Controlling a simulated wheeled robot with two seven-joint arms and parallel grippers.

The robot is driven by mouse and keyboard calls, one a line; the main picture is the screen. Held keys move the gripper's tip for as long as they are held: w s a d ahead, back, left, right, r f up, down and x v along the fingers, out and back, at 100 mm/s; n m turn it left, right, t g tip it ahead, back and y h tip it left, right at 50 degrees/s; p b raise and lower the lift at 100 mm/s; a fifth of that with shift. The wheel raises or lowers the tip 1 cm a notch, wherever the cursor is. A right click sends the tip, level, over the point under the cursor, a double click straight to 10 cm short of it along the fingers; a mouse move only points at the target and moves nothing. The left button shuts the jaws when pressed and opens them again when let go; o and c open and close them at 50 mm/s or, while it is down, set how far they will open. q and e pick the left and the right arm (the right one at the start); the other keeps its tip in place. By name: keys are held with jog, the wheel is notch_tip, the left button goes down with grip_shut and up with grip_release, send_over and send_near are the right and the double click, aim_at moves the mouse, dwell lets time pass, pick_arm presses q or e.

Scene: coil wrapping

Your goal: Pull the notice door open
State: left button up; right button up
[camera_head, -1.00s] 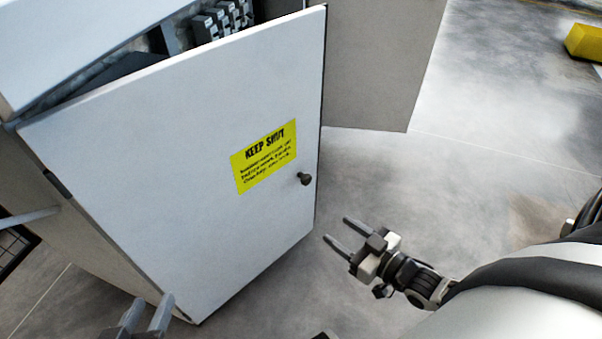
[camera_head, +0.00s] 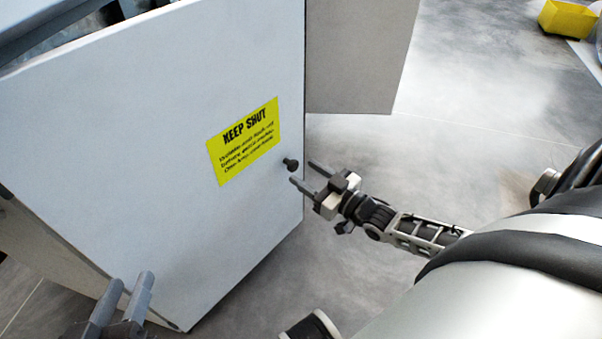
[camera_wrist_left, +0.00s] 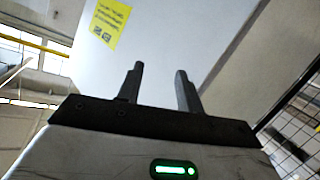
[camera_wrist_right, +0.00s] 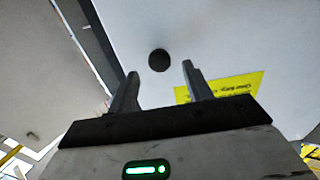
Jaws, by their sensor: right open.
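The notice door (camera_head: 150,180) is a white cabinet door with a yellow KEEP SHUT notice (camera_head: 246,141) and a dark round knob (camera_head: 291,164) near its right edge. In the right wrist view the knob (camera_wrist_right: 159,60) shows just beyond and between the two fingers (camera_wrist_right: 158,75). My left gripper (camera_head: 128,290) is low at the left in front of the door. In the left wrist view its fingers (camera_wrist_left: 160,78) are apart with nothing between them.
A second grey door panel (camera_head: 360,55) stands open behind the notice door to the right. A yellow box (camera_head: 570,18) lies on the floor at the far right. The concrete floor (camera_head: 470,120) right of the door is clear.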

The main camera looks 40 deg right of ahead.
jog(key=x, duration=0.2)
jog(key=shift+w, duration=0.3)
pick_arm(q)
jog(key=shift+d+r+h, duration=0.15)
jog(key=shift+h, duration=0.15)
pick_arm(e)
jog(key=shift+a, duration=0.1)
